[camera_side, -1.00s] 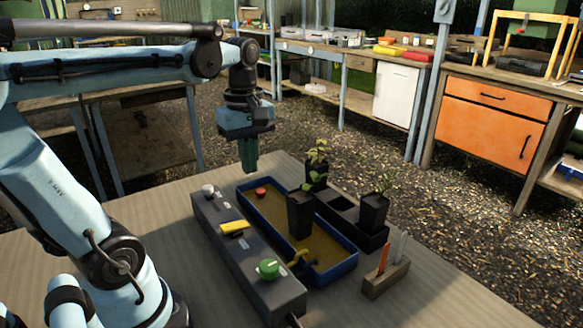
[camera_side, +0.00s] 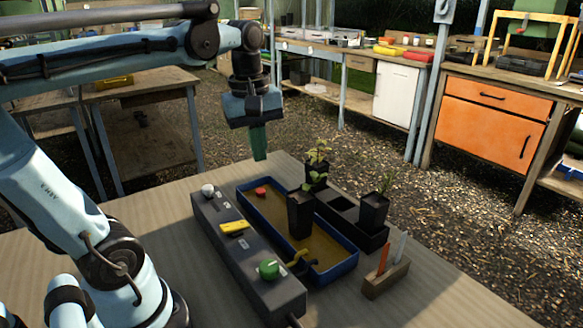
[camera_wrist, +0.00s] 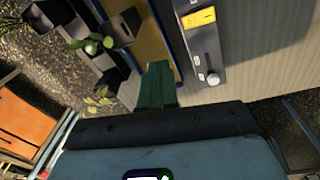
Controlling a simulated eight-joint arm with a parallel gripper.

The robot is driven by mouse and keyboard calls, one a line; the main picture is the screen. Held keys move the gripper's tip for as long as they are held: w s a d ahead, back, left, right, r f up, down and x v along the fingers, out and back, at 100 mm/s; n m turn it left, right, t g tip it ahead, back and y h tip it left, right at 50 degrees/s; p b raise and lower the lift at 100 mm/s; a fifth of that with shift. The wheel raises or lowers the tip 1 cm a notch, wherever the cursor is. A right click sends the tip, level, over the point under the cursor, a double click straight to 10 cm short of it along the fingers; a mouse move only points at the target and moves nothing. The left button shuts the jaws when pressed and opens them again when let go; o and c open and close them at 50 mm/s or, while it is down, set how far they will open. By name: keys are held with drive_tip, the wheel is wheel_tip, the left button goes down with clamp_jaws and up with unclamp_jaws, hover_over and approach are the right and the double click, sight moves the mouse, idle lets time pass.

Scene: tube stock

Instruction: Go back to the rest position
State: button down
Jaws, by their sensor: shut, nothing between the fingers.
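My gripper (camera_side: 259,150) hangs above the far left end of the table in the side view, its green fingers together and pointing down with nothing between them. In the wrist view my gripper (camera_wrist: 158,72) shows as green fingers at the centre, over part of the blue tray (camera_wrist: 154,25). In the side view the blue-rimmed tray (camera_side: 335,262) lies below and to the right of the gripper, apart from it.
A grey control box (camera_side: 272,284) with a white knob, yellow switch and green knob lies along the tray. A black pot (camera_side: 300,215) stands in the tray. A black rack (camera_side: 345,212) with potted plants (camera_side: 374,210) is beyond. A wooden holder (camera_side: 385,279) stands at right.

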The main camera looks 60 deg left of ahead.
sight(235, 225)
drive_tip(key=d+f+m+t, duration=0.5)
drive_tip(key=d+f+m, duration=0.2)
drive_tip(key=m, duration=0.7)
drive_tip(key=shift+w+d+f+t, duration=0.3)
drive_tip(key=shift+w+d+f, duration=0.1)
drive_tip(key=shift+f, duration=0.2)
drive_tip(key=c, duration=1.7)
unclamp_jaws()
drive_tip(key=shift+s+d+f+m, duration=0.1)
drive_tip(key=shift+d+f+m, duration=0.05)
drive_tip(key=shift+m, duration=0.25)
drive_tip(key=shift+o, duration=1)
drive_tip(key=shift+a, duration=0.2)
drive_tip(key=o, duration=0.6)
drive_tip(key=s+a+r+g, duration=0.1)
drive_tip(key=a, duration=0.1)
drive_tip(key=s+a+r+g, duration=0.2)
drive_tip(key=a, duration=0.1)
drive_tip(key=shift+s+a+g, duration=0.1)
drive_tip(key=shift+a+g, duration=0.2)
drive_tip(key=shift+g, duration=0.1)
drive_tip(key=s+a+r+g, duration=0.3)
drive_tip(key=s, duration=0.1)
drive_tip(key=shift+w+d+f, duration=0.1)
drive_tip(key=shift+f, duration=2.95)
drive_tip(key=shift+w+f, duration=0.1)
drive_tip(key=shift+f, duration=2.9)
drive_tip(key=shift+c, duration=0.3)
